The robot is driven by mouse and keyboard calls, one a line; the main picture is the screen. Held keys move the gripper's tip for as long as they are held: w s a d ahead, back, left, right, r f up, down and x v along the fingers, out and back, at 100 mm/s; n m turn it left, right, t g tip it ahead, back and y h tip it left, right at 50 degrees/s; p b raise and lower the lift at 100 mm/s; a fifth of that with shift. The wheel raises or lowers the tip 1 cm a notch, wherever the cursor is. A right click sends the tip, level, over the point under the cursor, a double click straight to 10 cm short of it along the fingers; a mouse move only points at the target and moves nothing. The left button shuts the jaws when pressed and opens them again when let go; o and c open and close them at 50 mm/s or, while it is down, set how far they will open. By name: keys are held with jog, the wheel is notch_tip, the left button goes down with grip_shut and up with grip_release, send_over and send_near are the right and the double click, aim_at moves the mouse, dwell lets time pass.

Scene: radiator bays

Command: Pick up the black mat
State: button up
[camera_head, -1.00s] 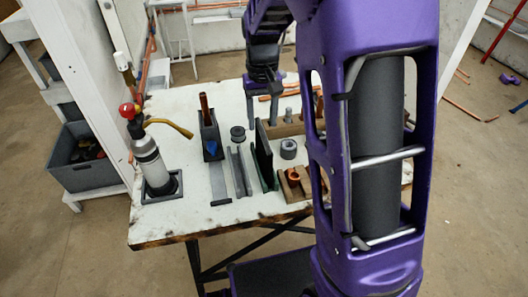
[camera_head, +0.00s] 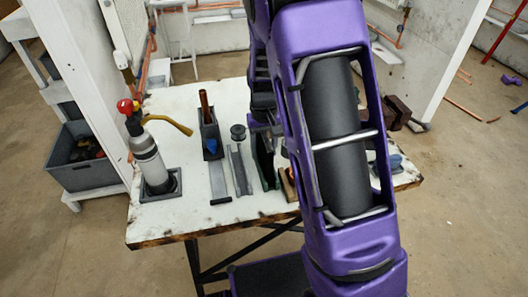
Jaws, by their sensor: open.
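A thin dark upright sheet, which looks like the black mat (camera_head: 262,168), stands on edge in a narrow green holder on the white workbench. My arm and gripper cover its upper and right parts. My gripper (camera_head: 266,131) is open, just above the far end of the sheet. Its fingers are small and partly hidden, so I cannot tell whether they touch the sheet or straddle it.
On the white bench (camera_head: 185,105), a grey channel (camera_head: 239,170), a dark spool (camera_head: 238,133) and a grey holder (camera_head: 211,140) stand left of the sheet. A torch bottle (camera_head: 148,160) with a brass nozzle stands farther left. My arm hides much of the bench's right side.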

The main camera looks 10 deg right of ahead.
jog(key=shift+c, duration=0.3)
grip_shut()
jog(key=shift+r, duration=0.1)
notch_tip(320, 180, up, 8)
jog(key=shift+r+p, duration=0.15)
jog(key=shift+p, duration=0.45)
jog(key=a+r, duration=0.1)
jog(key=a, duration=0.6)
jog(key=shift+a+f+b, duration=0.15)
jog(key=shift+f+b, duration=0.7)
jog(key=shift+f, duration=0.35)
jog(key=shift+a+f+b, duration=0.1)
jog(key=shift+f+b, duration=0.75)
jog(key=shift+f, duration=0.3)
